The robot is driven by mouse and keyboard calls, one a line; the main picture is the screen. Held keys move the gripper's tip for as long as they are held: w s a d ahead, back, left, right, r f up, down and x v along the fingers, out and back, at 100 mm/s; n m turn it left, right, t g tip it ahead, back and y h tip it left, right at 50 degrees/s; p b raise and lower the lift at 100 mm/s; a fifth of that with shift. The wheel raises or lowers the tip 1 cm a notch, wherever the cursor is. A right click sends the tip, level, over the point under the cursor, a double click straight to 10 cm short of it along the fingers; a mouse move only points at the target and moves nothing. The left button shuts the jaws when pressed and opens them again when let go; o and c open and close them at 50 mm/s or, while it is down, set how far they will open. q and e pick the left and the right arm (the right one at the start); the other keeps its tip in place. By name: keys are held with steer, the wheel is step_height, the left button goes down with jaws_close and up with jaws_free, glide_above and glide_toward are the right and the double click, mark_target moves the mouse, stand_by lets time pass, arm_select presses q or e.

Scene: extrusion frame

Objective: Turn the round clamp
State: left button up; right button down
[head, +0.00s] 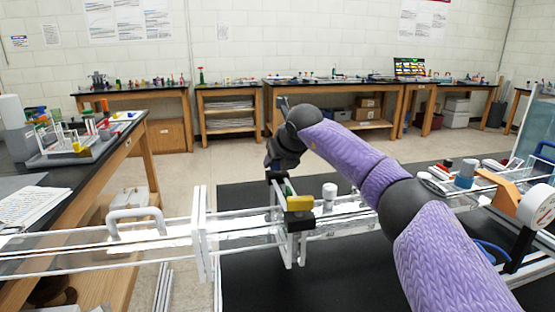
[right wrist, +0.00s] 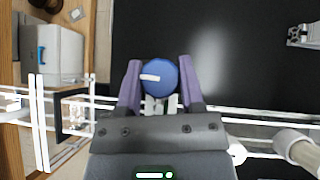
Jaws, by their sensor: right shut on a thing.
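The round clamp (right wrist: 160,77) is a blue disc with a white mark across its left half, seen in the right wrist view. My right gripper (right wrist: 159,68) has its purple fingers on either side of it and is shut on it. White parts show just below the disc. In the head view, my right gripper (head: 275,175) points down at the clear-railed frame (head: 245,226), behind a black bracket with a yellow block (head: 299,203). The clamp is hidden there. My left gripper is not in view.
A white knob (head: 329,192) stands on the rail right of the bracket. A white handle (head: 135,222) is at the left. A blue-topped cylinder (head: 465,175) and a round gauge (head: 536,207) are at the right. The black mat (head: 350,275) has bare room in front.

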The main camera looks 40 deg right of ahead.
steer(key=m+g+h+p, duration=0.1)
steer(key=m+h, duration=0.1)
steer(key=shift+r+m+p, duration=0.15)
steer(key=shift+m+p, duration=0.15)
steer(key=shift+m, duration=0.1)
steer(key=shift+m+g+h+p, duration=0.3)
steer(key=shift+m+g+h, duration=0.2)
steer(key=shift+m, duration=0.4)
steer(key=shift+w+m+g+h, duration=0.1)
steer(key=shift+m+g+h, duration=0.4)
steer(key=shift+m, duration=0.4)
steer(key=shift+m+g+h+p, duration=0.45)
steer(key=shift+m+g, duration=0.35)
steer(key=shift+m, duration=0.4)
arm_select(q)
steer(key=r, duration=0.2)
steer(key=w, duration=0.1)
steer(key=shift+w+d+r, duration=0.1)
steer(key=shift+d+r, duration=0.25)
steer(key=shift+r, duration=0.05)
arm_select(e)
steer(key=shift+m+g+h, duration=0.25)
steer(key=shift+m+g, duration=0.15)
steer(key=shift+m, duration=0.2)
arm_select(q)
steer(key=shift+b, duration=0.3)
arm_select(e)
steer(key=shift+m+g, duration=0.3)
steer(key=shift+m, duration=0.1)
